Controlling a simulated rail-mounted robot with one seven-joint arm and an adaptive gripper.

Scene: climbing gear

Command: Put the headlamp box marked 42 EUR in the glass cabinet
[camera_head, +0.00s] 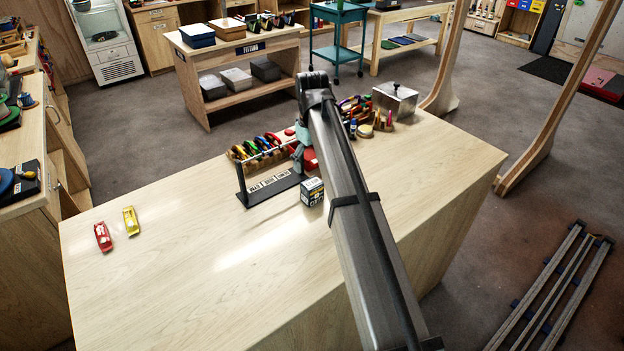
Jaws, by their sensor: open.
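A small dark box with a white top (312,191) stands on the wooden counter (200,270), just left of my arm and right of the carabiner rack. Its print is too small to read, so I cannot tell whether it is the headlamp box marked 42 EUR. A white cabinet with a glass front (106,40) stands on the floor at the far upper left; it looks shut. My arm crosses the counter from the lower right and bends at its far end.
A rack with coloured carabiners (268,165) stands left of my arm. A metal box (395,101) and small gear stand behind it. A red item (103,236) and a yellow item (131,220) lie at left. The counter's front left is clear. A display table (240,50) stands behind.

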